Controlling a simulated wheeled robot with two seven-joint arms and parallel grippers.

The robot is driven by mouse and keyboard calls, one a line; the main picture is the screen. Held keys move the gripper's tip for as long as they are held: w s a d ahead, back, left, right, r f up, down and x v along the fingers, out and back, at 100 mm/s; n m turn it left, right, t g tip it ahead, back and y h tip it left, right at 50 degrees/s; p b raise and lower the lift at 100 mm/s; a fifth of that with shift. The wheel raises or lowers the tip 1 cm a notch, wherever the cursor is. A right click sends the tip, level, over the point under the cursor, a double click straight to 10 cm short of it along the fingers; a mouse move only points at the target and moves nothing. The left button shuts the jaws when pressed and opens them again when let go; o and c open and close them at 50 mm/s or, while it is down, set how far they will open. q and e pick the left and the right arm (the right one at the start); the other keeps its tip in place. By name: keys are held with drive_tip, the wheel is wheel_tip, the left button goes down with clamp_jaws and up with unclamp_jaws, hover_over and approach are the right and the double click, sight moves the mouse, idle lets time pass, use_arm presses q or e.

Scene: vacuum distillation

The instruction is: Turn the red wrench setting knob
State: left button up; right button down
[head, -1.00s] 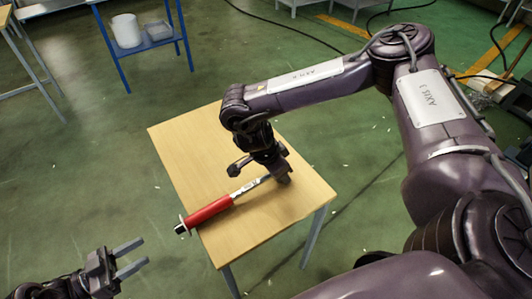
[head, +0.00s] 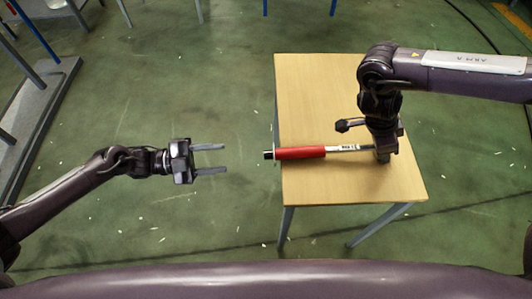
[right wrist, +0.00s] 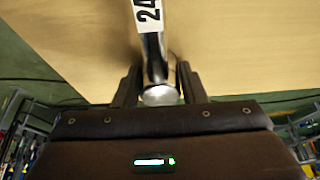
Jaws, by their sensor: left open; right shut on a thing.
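The red-handled wrench (head: 300,153) lies level across the wooden table in the head view. Its setting knob (head: 268,154), a dark end with a pale collar, sticks out past the table's left edge. My left gripper (head: 211,159) is open and empty, left of the knob and apart from it, with its fingers pointing right at it. My right gripper (head: 382,153) is shut on the wrench's metal head end, pointing down at the table. In the right wrist view the metal shaft (right wrist: 153,50), with a label reading "24", runs between its two dark fingers (right wrist: 158,88).
The wooden table (head: 310,90) is otherwise bare. Green floor (head: 235,100) lies open between my left gripper and the table. A grey platform with blue legs (head: 42,110) stands at the far left.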

sight(269, 155)
use_arm(q)
drive_tip(key=d, duration=1.1)
drive_tip(key=shift+w, duration=0.3)
drive_tip(key=shift+d, duration=0.1)
clamp_jaws()
